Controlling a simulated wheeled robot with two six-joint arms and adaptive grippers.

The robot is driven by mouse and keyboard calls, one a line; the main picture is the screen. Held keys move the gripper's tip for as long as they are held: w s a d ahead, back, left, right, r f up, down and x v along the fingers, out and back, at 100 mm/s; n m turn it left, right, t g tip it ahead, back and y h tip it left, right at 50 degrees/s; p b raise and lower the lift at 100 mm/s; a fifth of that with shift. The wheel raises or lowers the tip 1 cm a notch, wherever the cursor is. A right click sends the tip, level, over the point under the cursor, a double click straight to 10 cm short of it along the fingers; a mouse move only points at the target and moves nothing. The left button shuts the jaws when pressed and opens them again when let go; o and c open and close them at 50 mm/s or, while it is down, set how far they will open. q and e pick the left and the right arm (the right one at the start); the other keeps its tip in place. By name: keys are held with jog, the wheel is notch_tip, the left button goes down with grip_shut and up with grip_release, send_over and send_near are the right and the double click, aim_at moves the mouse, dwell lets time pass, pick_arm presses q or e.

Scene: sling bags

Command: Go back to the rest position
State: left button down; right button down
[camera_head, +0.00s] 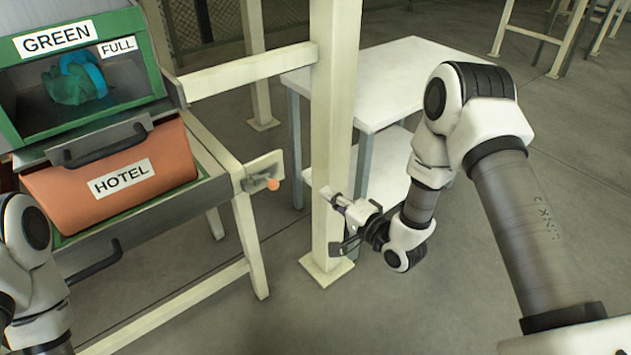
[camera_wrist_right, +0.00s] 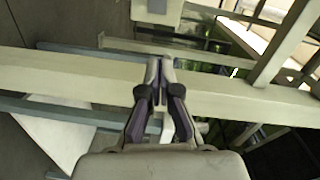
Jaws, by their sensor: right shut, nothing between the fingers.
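My right gripper (camera_head: 338,205) is shut and empty in the head view. It shows in front of the cream upright post, at about mid-picture. In the right wrist view its two fingers (camera_wrist_right: 160,68) are together, with a pale beam behind their tips; I cannot tell whether they touch it. Part of my left arm (camera_head: 30,270) shows at the left edge of the head view, but its gripper is outside the picture.
A cream post (camera_head: 334,130) stands close to my right gripper. Left of it is a rack with an orange HOTEL bin (camera_head: 150,165) below a green GREEN bin (camera_head: 30,125). A white table (camera_head: 385,75) stands behind the post. The floor at right looks clear.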

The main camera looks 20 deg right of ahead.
jog(key=shift+s, duration=0.3)
jog(key=s+a+f+n+g+h, duration=0.25)
jog(key=s+f+g, duration=0.45)
jog(key=s+f, duration=0.75)
jog(key=s+d+f+n+g+h, duration=0.25)
jog(key=s+f+n+g, duration=0.2)
jog(key=s, duration=0.55)
jog(key=s+d+f+n+g+h, duration=0.25)
jog(key=s+g, duration=0.25)
jog(key=s, duration=0.4)
notch_tip(320, 180, up, 29)
jog(key=n+p, duration=0.1)
jog(key=p, duration=2.9)
jog(key=shift+s+n+y, duration=0.2)
jog(key=shift+n+y, duration=0.15)
jog(key=shift+y, duration=0.1)
